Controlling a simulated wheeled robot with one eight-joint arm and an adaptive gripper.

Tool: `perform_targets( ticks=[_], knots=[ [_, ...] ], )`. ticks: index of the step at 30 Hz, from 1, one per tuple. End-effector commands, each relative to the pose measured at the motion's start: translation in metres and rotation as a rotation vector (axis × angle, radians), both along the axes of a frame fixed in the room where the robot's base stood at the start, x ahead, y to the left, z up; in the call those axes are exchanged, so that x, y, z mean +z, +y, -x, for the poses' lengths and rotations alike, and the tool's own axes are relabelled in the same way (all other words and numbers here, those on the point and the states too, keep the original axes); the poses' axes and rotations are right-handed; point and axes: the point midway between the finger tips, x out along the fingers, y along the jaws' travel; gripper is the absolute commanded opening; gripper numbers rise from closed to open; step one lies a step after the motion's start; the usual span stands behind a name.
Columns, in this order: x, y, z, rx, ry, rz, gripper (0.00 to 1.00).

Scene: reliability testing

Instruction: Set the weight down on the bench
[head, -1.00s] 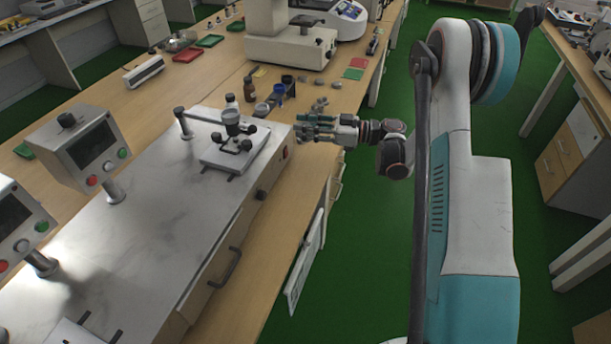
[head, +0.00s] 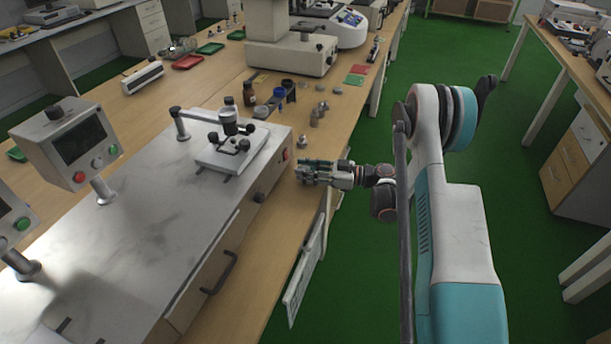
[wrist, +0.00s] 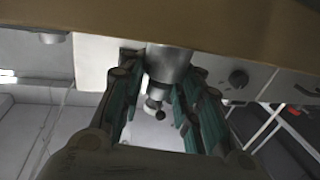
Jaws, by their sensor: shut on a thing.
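My gripper (head: 300,172) is over the wooden bench (head: 285,235), beside the right end of the metal-topped machine. In the wrist view its green-padded fingers (wrist: 165,100) close around a grey metal cylinder, the weight (wrist: 168,63). In the head view the fingers hide the held weight. I cannot tell whether its base touches the bench or hangs just above it.
Several small metal weights (head: 315,118) stand on the bench just beyond my gripper. The machine (head: 150,215), with a clamp fixture (head: 232,150) on top, is close on the left. The bench's right edge lies under my wrist. Bare wood lies nearer the camera.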

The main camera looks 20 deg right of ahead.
Motion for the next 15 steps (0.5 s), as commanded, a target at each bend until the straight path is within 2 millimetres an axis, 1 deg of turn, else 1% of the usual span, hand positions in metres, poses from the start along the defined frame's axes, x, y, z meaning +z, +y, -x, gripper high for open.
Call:
perform_targets(
  ticks=[1,2,9,13,14,15],
  knots=[
    [-0.0084,-0.0001,0.0,0.0,0.0,-0.001,0.0],
    [-0.01,0.0,0.0001,0.0,0.0,-0.001,0.0],
    [-0.0092,0.0,0.0002,0.0,0.0,-0.001,0.0],
    [-0.0121,0.0,0.0002,0.0,0.0,-0.001,0.0],
    [-0.0124,0.0,0.0002,0.0,0.0,0.0,0.33],
    [-0.0122,0.0,0.0002,0.0,0.0,0.0,0.42]
  ],
)
